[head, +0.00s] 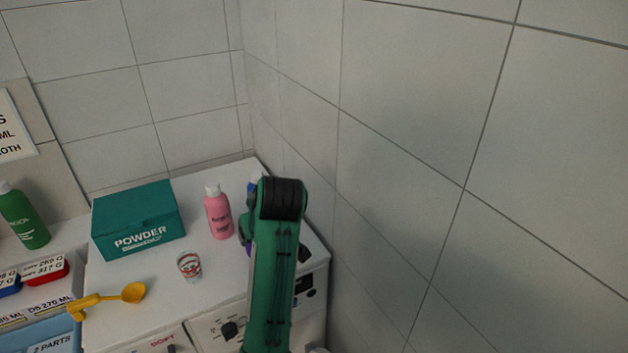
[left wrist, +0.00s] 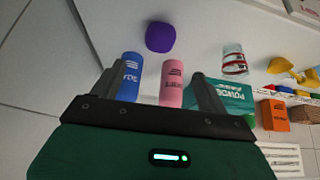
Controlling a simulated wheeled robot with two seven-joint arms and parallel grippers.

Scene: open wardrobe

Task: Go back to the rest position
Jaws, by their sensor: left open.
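My left gripper (left wrist: 154,78) is open in the left wrist view, with its two fingers spread. A pink bottle (left wrist: 172,84) shows between the fingers and a blue bottle (left wrist: 130,77) shows by the left finger. I cannot tell how far beyond the fingers they are. In the head view, a green arm link of mine with a black joint rises at the lower centre and partly hides the blue bottle (head: 254,183). The pink bottle (head: 219,213) stands upright left of that arm. No gripper shows in the head view. My right gripper is not in view.
A green POWDER box (head: 138,221), a small printed cup (head: 189,265) and a yellow scoop (head: 108,297) are on the white top (head: 215,283). A green bottle (head: 22,216) stands at far left. A purple object (left wrist: 160,37) is near the bottles. A tiled wall (head: 420,150) bounds the right.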

